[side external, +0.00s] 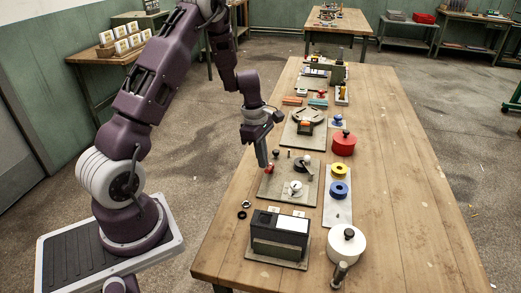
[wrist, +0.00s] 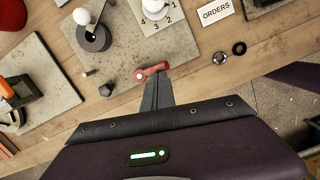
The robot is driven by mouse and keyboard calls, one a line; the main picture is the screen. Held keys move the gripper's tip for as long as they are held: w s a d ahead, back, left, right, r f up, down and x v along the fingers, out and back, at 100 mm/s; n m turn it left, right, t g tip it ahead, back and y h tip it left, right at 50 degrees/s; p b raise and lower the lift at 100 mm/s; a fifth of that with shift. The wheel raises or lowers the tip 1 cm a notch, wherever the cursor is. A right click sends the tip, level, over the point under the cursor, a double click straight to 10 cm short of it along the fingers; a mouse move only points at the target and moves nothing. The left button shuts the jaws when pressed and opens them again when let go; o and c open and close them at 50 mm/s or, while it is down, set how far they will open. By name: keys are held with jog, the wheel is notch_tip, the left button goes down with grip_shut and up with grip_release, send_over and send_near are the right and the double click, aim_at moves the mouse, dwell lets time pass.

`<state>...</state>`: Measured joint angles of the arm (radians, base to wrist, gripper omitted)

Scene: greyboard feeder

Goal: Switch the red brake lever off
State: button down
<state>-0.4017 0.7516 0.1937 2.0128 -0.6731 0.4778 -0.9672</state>
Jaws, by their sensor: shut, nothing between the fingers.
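The red brake lever (side external: 268,169) is at the near left edge of a grey plate (side external: 273,189). In the wrist view the lever (wrist: 152,71) is short, with a pale round spot at its left end, and slants slightly up to the right. My gripper (side external: 263,164) points down at the lever, with its fingers shut and nothing between them. In the wrist view the closed fingertips (wrist: 158,79) are right beside the lever's right half. I cannot tell whether they touch it. The arm hides part of the area below the lever.
The plate also carries a white dial (wrist: 156,8), a dark round knob (wrist: 95,38) and small pegs. A nut (wrist: 220,58) and a black ring (wrist: 239,48) lie on the wood nearby. A black-and-white box (side external: 278,235) and a white pot (side external: 347,245) stand closer. The table's right side is clear.

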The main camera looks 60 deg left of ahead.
jog(key=s+a+r, duration=0.1)
jog(key=a+r, duration=0.1)
jog(key=r, duration=0.4)
jog(key=s+a+r, duration=0.1)
jog(key=a+r, duration=0.1)
jog(key=r, duration=0.4)
jog(key=shift+a, duration=0.25)
jog(key=shift+s, duration=0.1)
